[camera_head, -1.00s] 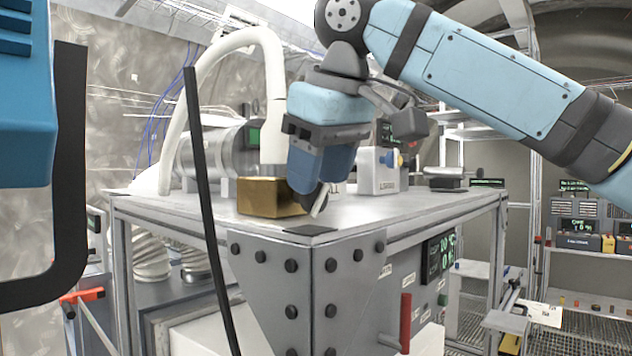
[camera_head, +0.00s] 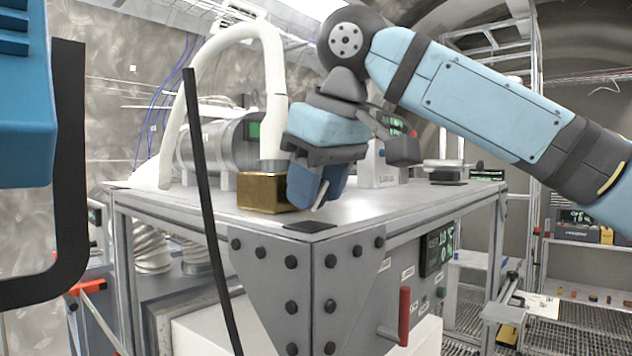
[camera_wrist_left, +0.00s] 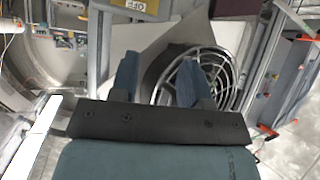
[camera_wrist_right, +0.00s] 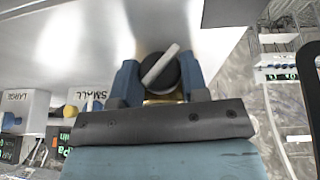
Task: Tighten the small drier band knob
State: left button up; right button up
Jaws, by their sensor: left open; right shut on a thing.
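My right gripper (camera_head: 318,198) is pointed down over the near corner of the steel bench, beside a brass block (camera_head: 262,193). In the right wrist view its two blue fingers are shut on a round black knob (camera_wrist_right: 150,72) with a white bar slanting across its face. The knob is largely hidden behind the fingers in the head view. A brass edge shows just below the knob in the right wrist view. I cannot read a label on this knob. My left gripper (camera_wrist_left: 160,80) is open and empty, its fingers apart in front of a round fan grille (camera_wrist_left: 222,78).
The bench top (camera_head: 400,198) carries a white hose (camera_head: 275,110) and a metal cylinder (camera_head: 215,150). Boxes labelled LARGE and SMALL (camera_wrist_right: 92,100) show in the right wrist view. A red handle (camera_head: 404,315) juts from the bench front. A dark bar crosses the head view at left.

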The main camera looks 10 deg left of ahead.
pick_arm(q)
jog(key=shift+s+f, duration=0.1)
jog(key=shift+f, duration=0.2)
pick_arm(e)
jog(key=shift+g+y, duration=0.5)
jog(key=shift+g, duration=0.2)
pick_arm(q)
jog(key=shift+r, duration=0.1)
pick_arm(e)
jog(key=shift+r, duration=0.1)
jog(key=o, duration=0.6)
pick_arm(q)
jog(key=shift+w+r, duration=0.3)
pick_arm(e)
jog(key=shift+o, duration=0.3)
jog(key=shift+d, duration=0.1)
jog(key=shift+d+r, duration=0.15)
jog(key=shift+r, duration=0.2)
pick_arm(q)
jog(key=shift+f+b, duration=0.65)
jog(key=shift+b, duration=0.4)
pick_arm(e)
jog(key=v, duration=1.3)
